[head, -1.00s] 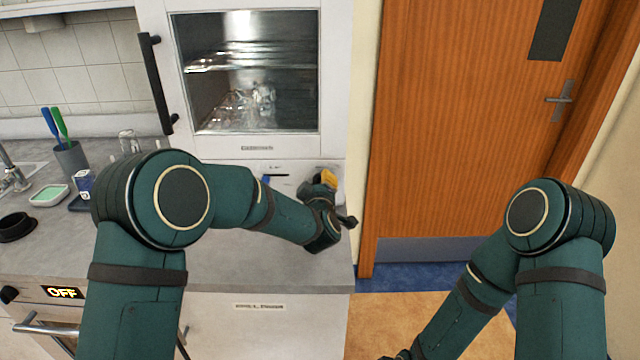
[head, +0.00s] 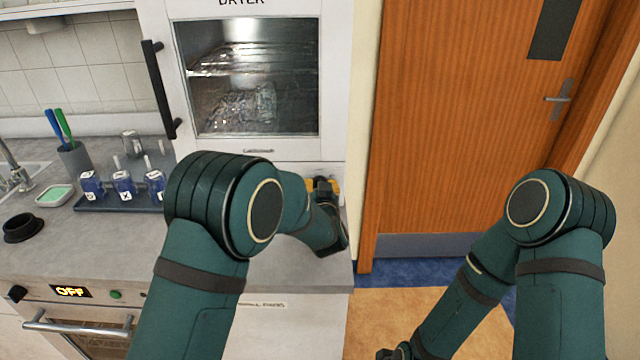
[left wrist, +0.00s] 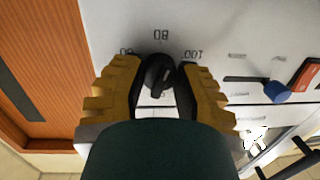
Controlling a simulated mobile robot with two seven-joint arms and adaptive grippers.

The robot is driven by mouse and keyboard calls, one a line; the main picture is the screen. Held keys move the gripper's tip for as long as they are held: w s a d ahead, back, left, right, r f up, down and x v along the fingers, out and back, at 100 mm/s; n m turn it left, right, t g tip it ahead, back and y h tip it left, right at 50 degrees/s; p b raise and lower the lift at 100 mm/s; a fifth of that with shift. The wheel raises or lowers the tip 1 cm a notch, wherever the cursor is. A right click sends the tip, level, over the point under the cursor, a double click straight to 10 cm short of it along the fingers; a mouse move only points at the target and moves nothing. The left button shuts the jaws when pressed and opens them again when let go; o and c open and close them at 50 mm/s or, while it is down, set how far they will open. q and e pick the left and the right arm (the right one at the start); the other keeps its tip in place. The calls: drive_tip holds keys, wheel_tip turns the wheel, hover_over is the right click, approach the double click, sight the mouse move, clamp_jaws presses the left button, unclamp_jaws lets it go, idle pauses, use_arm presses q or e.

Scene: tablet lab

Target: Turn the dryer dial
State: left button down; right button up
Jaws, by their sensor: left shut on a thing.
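The white dryer (head: 335,90) stands at the back, its glass door closed. Its black dial (left wrist: 158,80) shows in the left wrist view, on a pale panel printed with numbers. My left gripper (left wrist: 160,82) has its yellow fingers on either side of the dial, shut on it. In the head view the left gripper (head: 324,188) is at the panel below the dryer door, and my arm and wrist hide the dial there. My right gripper (head: 396,353) is low at the bottom edge, far from the dryer, too cut off to read.
A blue knob (left wrist: 277,92) and a red switch (left wrist: 306,76) sit beside the dial on the panel. A wooden door (head: 460,110) is at right.

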use_arm(q)
drive_tip(key=m+p, duration=0.1)
drive_tip(key=m, duration=0.3)
drive_tip(key=shift+f+m+t+p, duration=0.1)
drive_tip(key=shift+m+t+p, duration=0.4)
drive_tip(key=shift+m, duration=1.5)
drive_tip(key=shift+a, duration=0.1)
drive_tip(key=c, duration=0.6)
unclamp_jaws()
drive_tip(key=shift+f, duration=0.1)
drive_tip(key=shift+s, duration=0.15)
drive_tip(key=s, duration=0.4)
drive_tip(key=s+d, duration=0.1)
drive_tip(key=s, duration=0.6)
drive_tip(key=shift+s+d, duration=0.15)
drive_tip(key=shift+s, duration=0.15)
